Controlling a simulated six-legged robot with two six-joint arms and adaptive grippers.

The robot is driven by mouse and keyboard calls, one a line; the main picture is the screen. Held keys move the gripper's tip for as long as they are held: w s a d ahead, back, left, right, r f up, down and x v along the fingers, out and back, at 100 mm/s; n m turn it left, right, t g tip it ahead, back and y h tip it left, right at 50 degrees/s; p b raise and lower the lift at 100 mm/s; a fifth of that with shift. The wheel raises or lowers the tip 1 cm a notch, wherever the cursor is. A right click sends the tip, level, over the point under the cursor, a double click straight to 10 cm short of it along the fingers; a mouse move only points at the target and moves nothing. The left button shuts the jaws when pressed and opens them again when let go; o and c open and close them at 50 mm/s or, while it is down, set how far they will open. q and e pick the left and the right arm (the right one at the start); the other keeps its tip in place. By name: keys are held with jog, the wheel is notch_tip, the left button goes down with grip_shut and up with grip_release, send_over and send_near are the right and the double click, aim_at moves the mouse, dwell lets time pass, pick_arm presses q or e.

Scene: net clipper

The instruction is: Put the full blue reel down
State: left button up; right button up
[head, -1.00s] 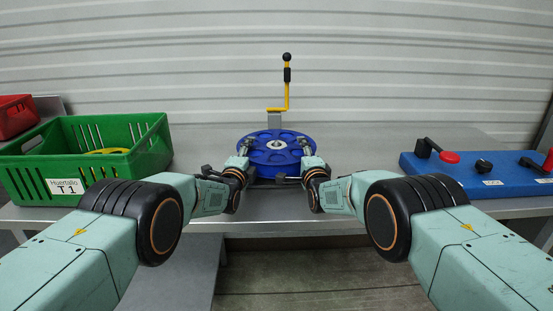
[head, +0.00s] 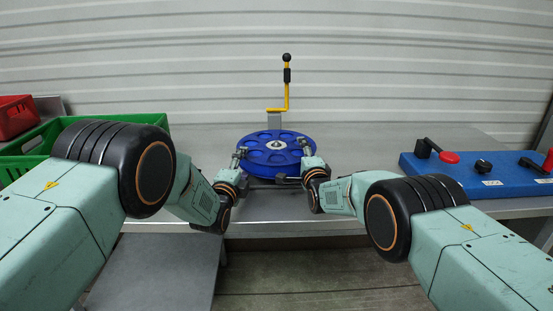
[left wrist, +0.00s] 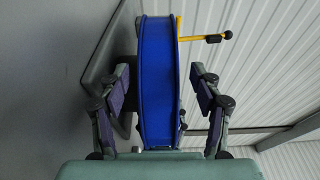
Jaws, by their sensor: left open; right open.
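The blue reel (head: 276,149) lies flat at the middle of the metal table, in front of the yellow lever (head: 287,92) with a black knob. Its blue rim fills the middle of the left wrist view (left wrist: 158,80). My left gripper (head: 240,155) is open at the reel's left edge. In the left wrist view its fingers (left wrist: 160,90) stand apart on either side of the rim, with gaps showing. My right gripper (head: 303,145) is open at the reel's right edge. Whether its fingers touch the rim cannot be told. What lies under the reel is hidden.
A green crate (head: 150,118) stands at the left, mostly behind my left arm. A red crate (head: 17,121) is behind it. A blue control panel (head: 437,176) with a red button and black handles is at the right. The table behind the reel is mostly clear.

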pick_arm(q)
jog(key=shift+v, duration=2.65)
pick_arm(e)
jog(key=shift+s+d, duration=0.35)
jog(key=shift+s, duration=1.6)
jog(key=shift+s+d, duration=0.3)
jog(key=shift+s, duration=1.7)
jog(key=shift+s+d, duration=0.35)
jog(key=shift+s, duration=1.6)
